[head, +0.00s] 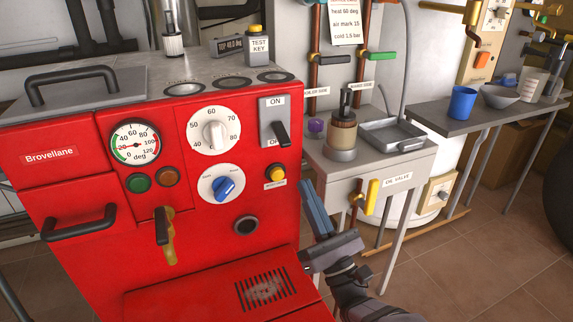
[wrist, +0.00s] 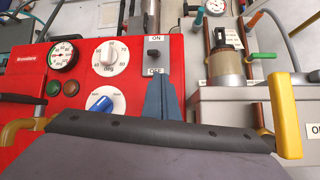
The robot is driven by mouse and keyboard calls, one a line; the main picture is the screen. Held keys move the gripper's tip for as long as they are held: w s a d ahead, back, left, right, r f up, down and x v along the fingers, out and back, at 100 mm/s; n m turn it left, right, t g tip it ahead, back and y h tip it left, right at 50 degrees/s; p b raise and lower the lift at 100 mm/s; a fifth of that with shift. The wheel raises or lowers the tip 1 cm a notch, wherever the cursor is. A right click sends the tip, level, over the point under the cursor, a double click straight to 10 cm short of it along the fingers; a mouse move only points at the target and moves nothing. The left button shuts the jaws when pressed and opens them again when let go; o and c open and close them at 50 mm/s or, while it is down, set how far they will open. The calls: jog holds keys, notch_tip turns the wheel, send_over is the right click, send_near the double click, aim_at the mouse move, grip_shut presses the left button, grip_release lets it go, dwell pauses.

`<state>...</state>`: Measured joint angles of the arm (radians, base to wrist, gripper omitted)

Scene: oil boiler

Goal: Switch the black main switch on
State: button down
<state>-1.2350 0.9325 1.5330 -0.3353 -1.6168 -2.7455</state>
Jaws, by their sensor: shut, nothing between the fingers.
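The black main switch (head: 282,134) is a lever on a grey plate at the upper right of the red boiler front. ON is printed above it and OFF below. The lever hangs down toward OFF. In the wrist view the switch (wrist: 153,53) shows just above my fingertips, with ON and OFF both readable. My gripper (head: 308,187) is shut and empty, its blue-grey fingers pointing up, below and right of the switch in the head view. In the wrist view the shut fingers (wrist: 160,82) reach up to just below the OFF label. I see no contact with the lever.
A yellow button (head: 275,174) sits below the switch, with a white temperature dial (head: 213,131) and a blue knob (head: 223,187) to the left.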

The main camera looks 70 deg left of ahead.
aim_at(281, 134)
jog(key=f+t, duration=0.1)
jog(key=s+f, duration=0.1)
jog(key=f, duration=0.1)
jog(key=s+f+t, duration=0.1)
jog(key=shift+s+f+t, duration=0.15)
jog(key=shift+f+t, duration=0.05)
jog(key=shift+t, duration=0.1)
jog(key=b+x, duration=0.1)
jog(key=x, duration=0.9)
jog(key=shift+b, duration=0.4)
jog(key=shift+d+r+b, duration=0.1)
jog(key=shift+d+r, duration=0.2)
jog(key=shift+r, duration=0.3)
jog(key=shift+d+r+b, duration=0.15)
jog(key=shift+d+r, duration=0.15)
jog(key=shift+r, duration=0.35)
jog(key=shift+d+r+b, duration=0.1)
jog(key=shift+d+r, duration=0.2)
jog(key=shift+r, duration=0.3)
jog(key=shift+r, duration=0.2)
